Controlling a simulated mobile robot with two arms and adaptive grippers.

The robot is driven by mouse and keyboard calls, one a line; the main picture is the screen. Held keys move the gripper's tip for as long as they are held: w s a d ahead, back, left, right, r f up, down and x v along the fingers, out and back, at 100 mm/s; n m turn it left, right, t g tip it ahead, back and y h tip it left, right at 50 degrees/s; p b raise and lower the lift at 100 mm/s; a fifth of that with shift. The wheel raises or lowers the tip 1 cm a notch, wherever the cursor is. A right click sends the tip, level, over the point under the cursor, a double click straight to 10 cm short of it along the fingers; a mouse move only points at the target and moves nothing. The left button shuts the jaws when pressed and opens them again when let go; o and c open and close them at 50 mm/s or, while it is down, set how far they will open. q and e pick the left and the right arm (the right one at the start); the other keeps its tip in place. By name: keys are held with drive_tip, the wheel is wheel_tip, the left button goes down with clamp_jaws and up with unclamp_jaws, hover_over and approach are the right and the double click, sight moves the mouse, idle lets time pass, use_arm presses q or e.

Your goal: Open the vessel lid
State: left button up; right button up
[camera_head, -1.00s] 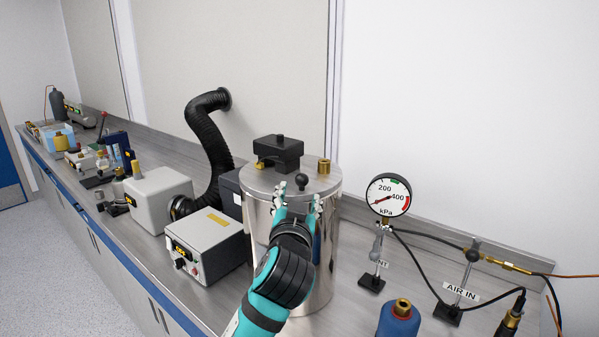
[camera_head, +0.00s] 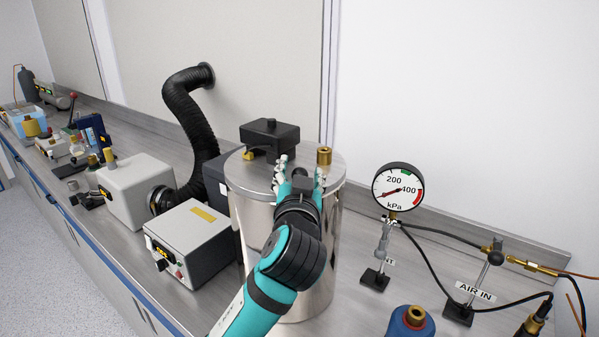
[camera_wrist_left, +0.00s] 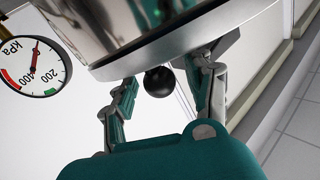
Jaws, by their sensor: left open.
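The vessel (camera_head: 245,205) is a tall, shiny metal cylinder standing on the bench. Its flat round lid (camera_head: 240,172) is seated on top and carries a black ball knob (camera_wrist_left: 160,82). My left gripper (camera_head: 300,172) is open at the lid's front part, its fingers pointing away from me. In the left wrist view, the knob shows between the two spread fingers, with no clear contact on either side. In the head view my gripper largely covers the knob. My right gripper is not in view.
A black block (camera_head: 270,136) and a brass fitting (camera_head: 324,156) stand on the lid behind my gripper. A pressure gauge (camera_head: 398,190) stands to the right. A grey control box (camera_head: 195,245) and a black hose (camera_head: 190,115) are on the left.

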use_arm(q)
clamp_jaws()
drive_tip(key=shift+w, duration=0.1)
drive_tip(key=shift+w+f, duration=0.1)
drive_tip(key=shift+f, duration=0.1)
idle(0.3)
